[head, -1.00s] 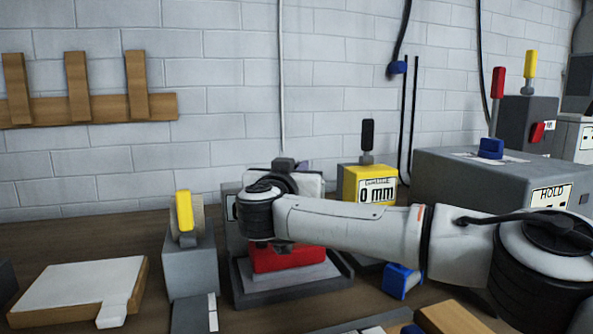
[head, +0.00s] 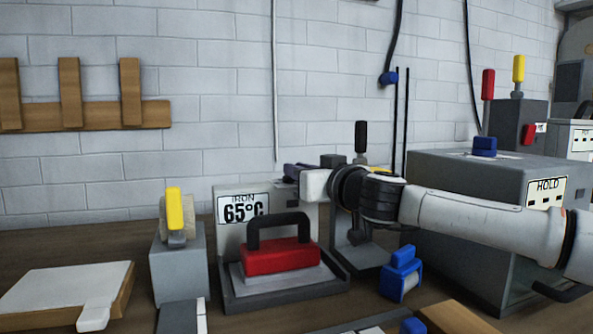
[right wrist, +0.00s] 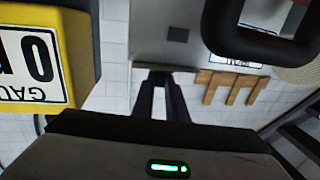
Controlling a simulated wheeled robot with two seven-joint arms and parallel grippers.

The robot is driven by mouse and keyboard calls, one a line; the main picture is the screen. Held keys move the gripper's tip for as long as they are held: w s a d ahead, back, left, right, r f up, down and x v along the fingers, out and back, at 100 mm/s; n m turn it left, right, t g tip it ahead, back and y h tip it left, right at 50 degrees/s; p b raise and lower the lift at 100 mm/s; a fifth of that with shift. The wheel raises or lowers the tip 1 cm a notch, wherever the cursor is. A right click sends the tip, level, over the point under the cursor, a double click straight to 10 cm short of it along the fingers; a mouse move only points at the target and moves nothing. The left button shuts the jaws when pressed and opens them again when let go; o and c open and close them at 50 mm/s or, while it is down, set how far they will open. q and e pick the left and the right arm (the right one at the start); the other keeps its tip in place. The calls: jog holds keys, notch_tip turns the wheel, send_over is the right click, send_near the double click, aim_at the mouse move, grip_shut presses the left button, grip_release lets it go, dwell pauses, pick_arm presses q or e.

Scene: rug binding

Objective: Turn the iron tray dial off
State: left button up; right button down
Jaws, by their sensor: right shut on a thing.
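The iron tray (head: 290,298) is a dark grey base with a grey upright panel (head: 227,240) whose display reads "IRON 65°C". A red iron (head: 278,258) with a black handle rests upright on it. My right gripper (head: 292,172) reaches in from the right at the panel's upper right edge. In the right wrist view its dark fingers (right wrist: 156,76) close together at the panel's edge, shut on what appears to be the dial. The dial is hidden by the fingers and its setting cannot be read. The iron's handle (right wrist: 262,40) also shows there. My left gripper is not in view.
A yellow gauge box (right wrist: 40,60) stands close beside my right gripper. A yellow-levered grey block (head: 180,265) stands left of the tray, and a blue clamp-like piece (head: 402,272) right of it. A large grey machine (head: 470,180) marked "HOLD" fills the right.

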jog(key=shift+d+n+g+y+p, duration=0.15)
jog(key=shift+n+g+y+p, duration=0.25)
jog(key=shift+y, duration=0.3)
jog(key=c, duration=1.8)
grip_release()
jog(key=shift+o, duration=0.2)
jog(key=b+v, duration=0.1)
jog(key=v, duration=0.9)
